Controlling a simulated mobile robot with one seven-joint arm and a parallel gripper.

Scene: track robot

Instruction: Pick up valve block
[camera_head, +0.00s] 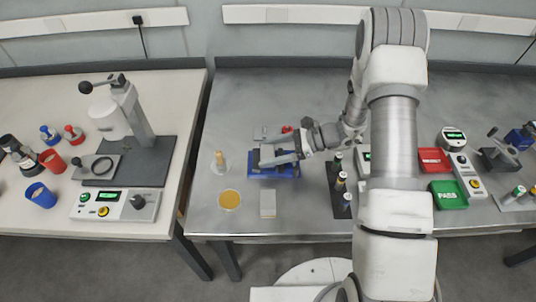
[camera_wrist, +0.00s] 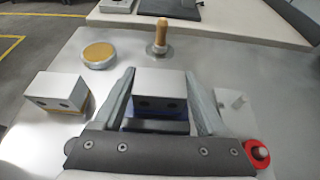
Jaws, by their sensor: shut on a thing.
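My gripper (camera_head: 278,156) is over the blue fixture (camera_head: 285,171) on the metal table in the head view. In the wrist view my gripper (camera_wrist: 160,92) has its two fingers on either side of a pale grey valve block (camera_wrist: 160,84) with two dark holes in its front face, and is shut on it. Dark blue shows just below the block in the wrist view; I cannot tell whether the block still touches the fixture. In the head view the fingers largely hide the block.
A second pale block (camera_wrist: 56,93) stands apart at left in the wrist view. A round gold-topped disc (camera_head: 230,199) and a wooden-handled tool (camera_head: 220,161) are nearby. Black stands with small cylinders (camera_head: 340,182) and red (camera_head: 434,160) and green (camera_head: 448,195) trays lie right.

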